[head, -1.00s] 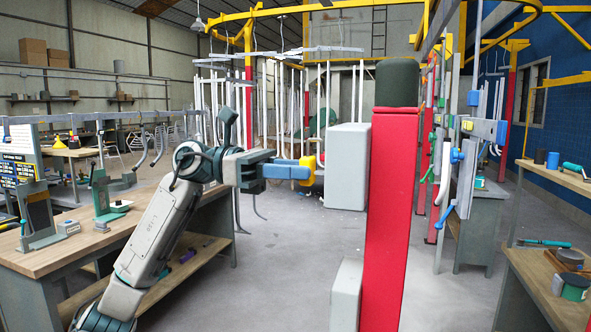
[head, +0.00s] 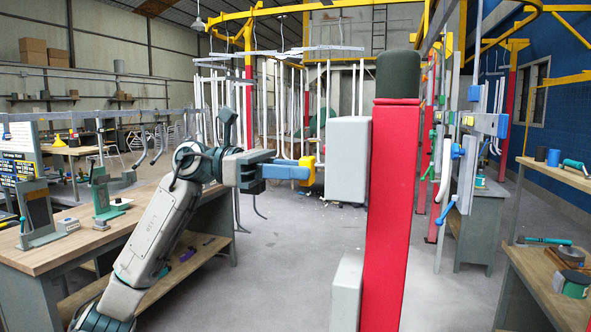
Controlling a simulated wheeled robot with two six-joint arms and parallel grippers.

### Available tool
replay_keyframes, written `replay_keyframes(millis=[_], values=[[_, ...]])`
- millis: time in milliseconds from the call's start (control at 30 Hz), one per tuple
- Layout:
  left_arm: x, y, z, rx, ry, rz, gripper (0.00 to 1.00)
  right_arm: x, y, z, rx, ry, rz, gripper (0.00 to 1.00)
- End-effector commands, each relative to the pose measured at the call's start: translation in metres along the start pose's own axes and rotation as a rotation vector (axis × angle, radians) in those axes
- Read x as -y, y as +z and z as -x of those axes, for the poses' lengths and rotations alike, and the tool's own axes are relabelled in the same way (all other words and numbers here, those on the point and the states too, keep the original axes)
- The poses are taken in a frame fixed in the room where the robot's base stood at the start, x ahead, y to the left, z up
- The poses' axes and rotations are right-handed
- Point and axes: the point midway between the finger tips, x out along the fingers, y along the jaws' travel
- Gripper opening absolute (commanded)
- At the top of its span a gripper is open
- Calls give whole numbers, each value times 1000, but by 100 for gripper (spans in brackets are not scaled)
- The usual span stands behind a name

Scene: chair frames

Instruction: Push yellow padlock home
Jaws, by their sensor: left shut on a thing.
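The yellow padlock (head: 307,170) is at the tip of my left gripper, in the middle of the head view. My left gripper (head: 295,172) reaches in from the left, level, with its blue fingers shut on the padlock. The padlock is just left of the grey box (head: 347,160) fixed to the red post (head: 393,200). Whether it touches the box cannot be told from here. Its shackle is too small to make out. My right gripper is not in view.
A second grey box (head: 347,290) is lower on the red post, which has a dark cap (head: 397,76). A wooden workbench (head: 60,255) with fixtures stands at the left. Another bench (head: 545,275) is at the right. The floor behind the gripper is largely clear.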

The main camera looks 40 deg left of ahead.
Motion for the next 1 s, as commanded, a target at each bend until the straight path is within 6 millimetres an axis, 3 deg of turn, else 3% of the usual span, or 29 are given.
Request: replay_keyframes(millis=[1000], values=[[0,-32,0,0,0,0,0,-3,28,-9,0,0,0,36]])
